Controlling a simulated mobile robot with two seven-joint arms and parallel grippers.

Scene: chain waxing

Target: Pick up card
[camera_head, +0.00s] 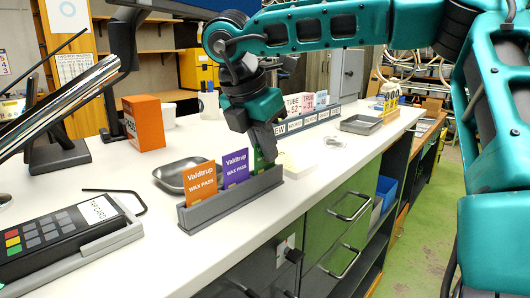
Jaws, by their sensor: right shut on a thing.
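A grey card rack (232,200) stands at the counter's front edge. It holds an orange card (199,183) at its left and a purple card (235,169) in the middle, both reading "Valdtrup WAX PASS". A green card (254,160) stands at the rack's right end, mostly hidden by my right gripper. My right gripper (264,150) points down from above and is shut on the green card, which is still at the rack.
A grey metal dish (182,175) lies behind the rack. A card terminal (62,238) stands at the lower left, and an orange box (145,123) is further back. A long label rack (308,121) and a grey tray (361,124) are to the right. The white counter (165,240) is clear in front.

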